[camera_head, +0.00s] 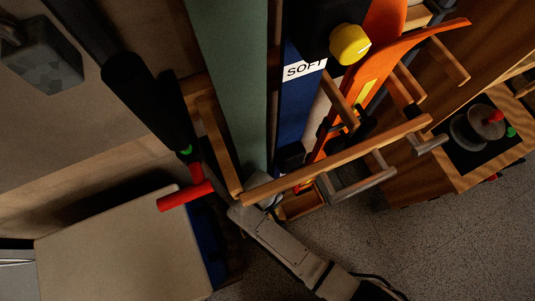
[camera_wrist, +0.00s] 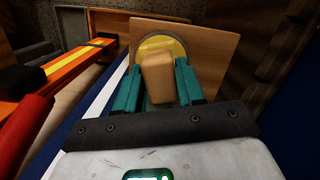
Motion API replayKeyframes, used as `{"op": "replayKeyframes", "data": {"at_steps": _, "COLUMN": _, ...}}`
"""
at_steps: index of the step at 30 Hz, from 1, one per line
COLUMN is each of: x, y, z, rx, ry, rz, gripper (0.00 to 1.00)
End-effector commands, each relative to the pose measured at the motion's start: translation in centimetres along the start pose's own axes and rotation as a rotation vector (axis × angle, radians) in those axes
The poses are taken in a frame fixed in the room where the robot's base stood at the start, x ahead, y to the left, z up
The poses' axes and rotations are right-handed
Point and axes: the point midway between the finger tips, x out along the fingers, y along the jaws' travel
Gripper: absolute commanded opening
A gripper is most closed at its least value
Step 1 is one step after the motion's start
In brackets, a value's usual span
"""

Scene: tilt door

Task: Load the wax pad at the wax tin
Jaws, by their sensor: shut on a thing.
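In the wrist view, my gripper (camera_wrist: 158,70) has teal fingers shut on a tan block, which looks like the wax pad (camera_wrist: 157,82). Right behind the pad is a round yellow face with a pale rim, which looks like the wax tin (camera_wrist: 163,41), set against a square wooden board (camera_wrist: 215,42). The pad covers the lower middle of the tin. I cannot tell whether the pad touches the yellow face. In the head view, the pad and tin cannot be made out, and my fingers are hidden near the wooden rail.
In the head view, a wooden rail (camera_head: 330,160) crosses close to my arm. A green panel (camera_head: 230,75), a blue panel marked SOFT (camera_head: 300,105) and orange skis (camera_head: 385,60) stand behind. A red handle (camera_head: 185,195) is at left. Speckled floor (camera_head: 430,240) is clear at lower right.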

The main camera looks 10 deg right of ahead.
Motion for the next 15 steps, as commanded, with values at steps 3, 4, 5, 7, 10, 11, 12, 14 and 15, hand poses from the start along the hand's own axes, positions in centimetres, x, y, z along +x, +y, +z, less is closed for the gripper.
{"op": "replayKeyframes", "data": {"at_steps": 3, "x": -1.3, "y": 0.0, "z": 0.1, "rx": 0.000, "ry": 0.001, "rz": 0.000, "gripper": 0.14}}
{"op": "replayKeyframes", "data": {"at_steps": 4, "x": -1.5, "y": 0.0, "z": 0.1, "rx": 0.000, "ry": 0.001, "rz": 0.000, "gripper": 0.14}}
{"op": "replayKeyframes", "data": {"at_steps": 5, "x": -1.7, "y": 0.0, "z": 0.1, "rx": 0.000, "ry": 0.001, "rz": 0.000, "gripper": 0.14}}
{"op": "replayKeyframes", "data": {"at_steps": 7, "x": -2.2, "y": 0.0, "z": 0.2, "rx": 0.000, "ry": 0.001, "rz": 0.000, "gripper": 0.14}}
{"op": "replayKeyframes", "data": {"at_steps": 10, "x": -2.9, "y": 0.0, "z": 0.3, "rx": 0.001, "ry": 0.001, "rz": 0.000, "gripper": 0.14}}
{"op": "replayKeyframes", "data": {"at_steps": 11, "x": -3.0, "y": 0.0, "z": 0.3, "rx": 0.001, "ry": 0.001, "rz": 0.000, "gripper": 0.14}}
{"op": "replayKeyframes", "data": {"at_steps": 12, "x": -3.3, "y": 0.0, "z": 0.3, "rx": 0.001, "ry": 0.001, "rz": 0.000, "gripper": 0.14}}
{"op": "replayKeyframes", "data": {"at_steps": 14, "x": -3.7, "y": 0.0, "z": 0.4, "rx": 0.001, "ry": 0.001, "rz": 0.000, "gripper": 0.14}}
{"op": "replayKeyframes", "data": {"at_steps": 15, "x": -4.0, "y": 0.0, "z": 0.4, "rx": 0.001, "ry": 0.001, "rz": 0.000, "gripper": 0.14}}
